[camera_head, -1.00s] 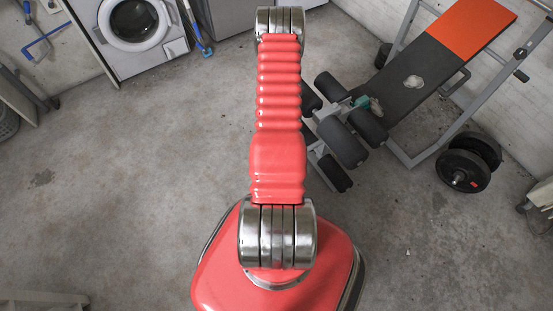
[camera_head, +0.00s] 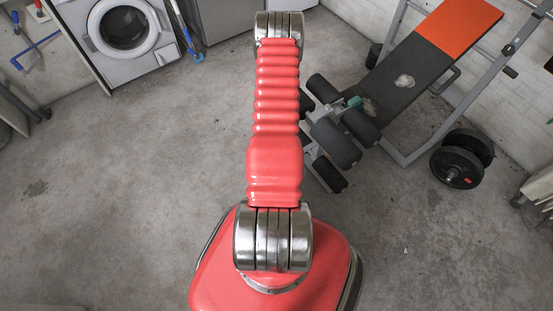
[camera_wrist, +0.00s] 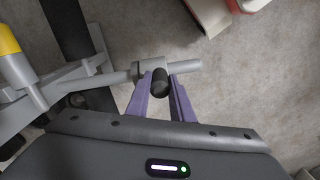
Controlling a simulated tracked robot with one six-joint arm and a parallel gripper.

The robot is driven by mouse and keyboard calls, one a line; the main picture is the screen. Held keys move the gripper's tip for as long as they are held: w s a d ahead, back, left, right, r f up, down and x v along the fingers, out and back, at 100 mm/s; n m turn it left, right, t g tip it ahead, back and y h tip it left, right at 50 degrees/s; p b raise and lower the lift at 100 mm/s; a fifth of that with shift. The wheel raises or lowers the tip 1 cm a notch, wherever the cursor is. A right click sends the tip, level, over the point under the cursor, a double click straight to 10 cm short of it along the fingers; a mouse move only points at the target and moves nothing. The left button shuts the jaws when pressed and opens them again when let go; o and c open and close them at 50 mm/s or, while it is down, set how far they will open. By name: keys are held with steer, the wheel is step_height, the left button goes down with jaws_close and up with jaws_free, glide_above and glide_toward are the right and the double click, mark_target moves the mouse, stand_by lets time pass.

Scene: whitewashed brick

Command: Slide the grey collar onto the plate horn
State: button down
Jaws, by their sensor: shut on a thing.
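In the wrist view, the grey collar (camera_wrist: 150,69) is a short ring with a dark knob (camera_wrist: 160,86) hanging from it. A grey bar, which looks like the plate horn (camera_wrist: 185,68), shows on both sides of the collar, its free end to the right. The collar appears to sit around this bar, though its bore is hidden. My gripper (camera_wrist: 160,83) has purple fingers on either side of the knob and is shut on the collar. The gripper is out of sight in the head view.
A weight bench (camera_head: 420,72) with dark foam rollers (camera_head: 335,142) stands at right, with weight plates (camera_head: 462,160) beside it. A washing machine (camera_head: 128,30) stands at the upper left. The concrete floor at left is clear. A yellow part (camera_wrist: 10,52) lies left in the wrist view.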

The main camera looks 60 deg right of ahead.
steer(key=c, duration=1.5)
jaws_free()
steer(key=shift+r, duration=6.9)
